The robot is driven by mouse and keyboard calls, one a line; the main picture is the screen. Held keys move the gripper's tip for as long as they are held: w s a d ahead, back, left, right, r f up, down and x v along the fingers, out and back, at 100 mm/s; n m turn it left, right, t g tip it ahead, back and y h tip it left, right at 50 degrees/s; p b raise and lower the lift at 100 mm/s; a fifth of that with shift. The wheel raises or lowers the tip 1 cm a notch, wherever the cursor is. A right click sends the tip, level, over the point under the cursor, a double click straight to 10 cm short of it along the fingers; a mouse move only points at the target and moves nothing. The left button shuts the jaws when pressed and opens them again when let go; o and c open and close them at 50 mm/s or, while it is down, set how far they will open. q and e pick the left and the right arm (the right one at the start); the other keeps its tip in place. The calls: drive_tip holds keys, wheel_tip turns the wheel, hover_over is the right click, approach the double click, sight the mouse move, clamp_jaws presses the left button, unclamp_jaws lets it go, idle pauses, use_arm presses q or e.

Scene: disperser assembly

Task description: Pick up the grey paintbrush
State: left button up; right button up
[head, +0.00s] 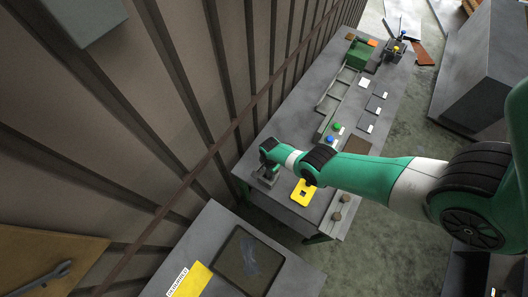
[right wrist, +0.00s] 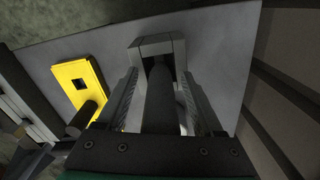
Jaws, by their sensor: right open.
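My right gripper (head: 268,174) is over the near left corner of the long grey workbench. In the right wrist view its two fingers (right wrist: 160,100) stand apart. A dark grey cylindrical shaft (right wrist: 160,95) lies between them, running into a lighter grey squared piece (right wrist: 157,44) near the fingertips. This may be the grey paintbrush in a holder, but I cannot tell for sure, as the gripper hides much of it. Whether the fingers touch the shaft is unclear. My left gripper is not in view.
A yellow block with a square hole (head: 302,193) lies beside the gripper, also in the right wrist view (right wrist: 80,80). Green (head: 337,127) and blue (head: 331,138) knobs are farther along. A slatted wall (head: 225,85) rises close on the left. A nearer table holds a dark tray (head: 222,270).

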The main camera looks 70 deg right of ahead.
clamp_jaws()
idle(0.4)
drive_tip(key=shift+r, duration=0.1)
